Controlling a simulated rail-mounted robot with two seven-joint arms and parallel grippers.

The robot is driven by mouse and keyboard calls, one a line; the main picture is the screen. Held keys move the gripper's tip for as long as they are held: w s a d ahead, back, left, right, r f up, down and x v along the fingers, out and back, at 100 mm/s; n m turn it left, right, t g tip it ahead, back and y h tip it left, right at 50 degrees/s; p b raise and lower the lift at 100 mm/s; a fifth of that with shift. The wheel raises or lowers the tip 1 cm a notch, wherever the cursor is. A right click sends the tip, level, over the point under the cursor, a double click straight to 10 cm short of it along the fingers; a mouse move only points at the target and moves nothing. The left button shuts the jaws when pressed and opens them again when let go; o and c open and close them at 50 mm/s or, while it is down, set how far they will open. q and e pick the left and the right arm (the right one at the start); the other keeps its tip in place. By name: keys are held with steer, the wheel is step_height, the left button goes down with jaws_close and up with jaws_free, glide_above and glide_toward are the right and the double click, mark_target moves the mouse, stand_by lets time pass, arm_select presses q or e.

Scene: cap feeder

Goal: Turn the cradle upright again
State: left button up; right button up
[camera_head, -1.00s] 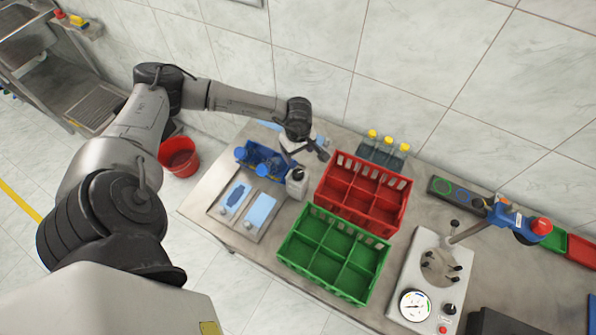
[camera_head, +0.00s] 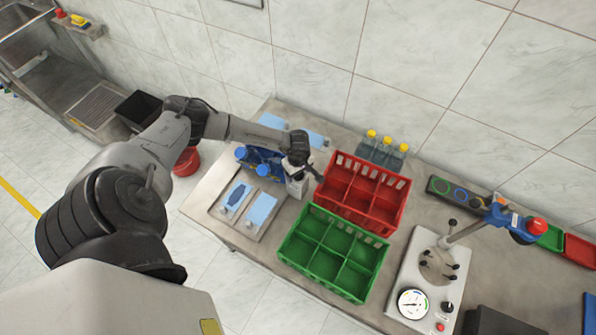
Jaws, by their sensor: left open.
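A blue holder (camera_head: 250,176) with round blue tops (camera_head: 263,170) stands at the left of the steel table. It may be the cradle, but I cannot tell for sure, nor whether it is tipped. My left gripper (camera_head: 305,177) is open, just right of the blue holder and left of the red crate. It partly covers a small whitish object (camera_head: 297,188); contact between them cannot be made out. My arm hides the far part of the blue holder. My right gripper is not in view.
A red crate (camera_head: 352,215) and a green crate (camera_head: 336,237), both divided, stand right of my gripper. Yellow-capped bottles (camera_head: 388,142) stand behind the red crate. A device with a gauge (camera_head: 412,304) is at the right. A panel with light blue pads (camera_head: 240,224) lies at the left front.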

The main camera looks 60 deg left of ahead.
arm_select(q)
steer(key=c, duration=0.9)
steer(key=shift+n, duration=1.4)
steer(key=n, duration=0.2)
steer(key=shift+n, duration=1.6)
